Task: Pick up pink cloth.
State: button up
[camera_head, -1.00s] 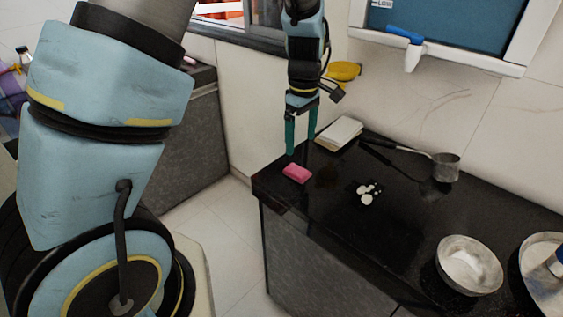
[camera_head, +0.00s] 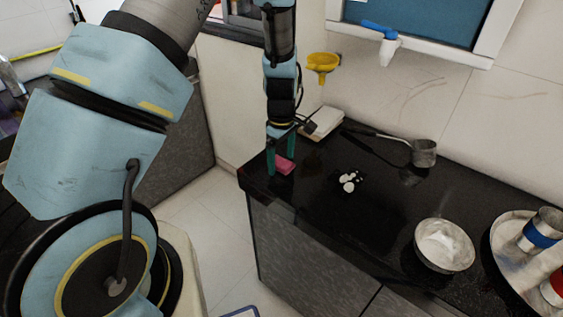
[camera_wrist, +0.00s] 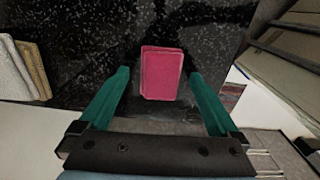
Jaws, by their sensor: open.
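The pink cloth (camera_head: 285,165) is a small folded pink block lying flat on the black counter near its left corner. It also shows in the wrist view (camera_wrist: 161,73), upper middle, with its near end between the tips of my gripper. My gripper (camera_head: 282,168) points down at the cloth, with green fingers. In the wrist view my gripper (camera_wrist: 158,75) is open, one finger on each side of the cloth, with a gap on both sides. Whether the fingertips touch the counter I cannot tell.
A folded pale cloth (camera_head: 322,122) lies behind the pink one. A long-handled ladle (camera_head: 424,152), small white pieces (camera_head: 348,182), a metal bowl (camera_head: 444,246) and a tray (camera_head: 508,262) are to the right. The counter's left edge is close to the pink cloth.

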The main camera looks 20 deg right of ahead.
aim_at(281, 162)
jog(key=c, duration=1.4)
notch_tip(281, 162, up, 10)
jog(key=shift+r+b, duration=0.1)
jog(key=shift+b, duration=1.1)
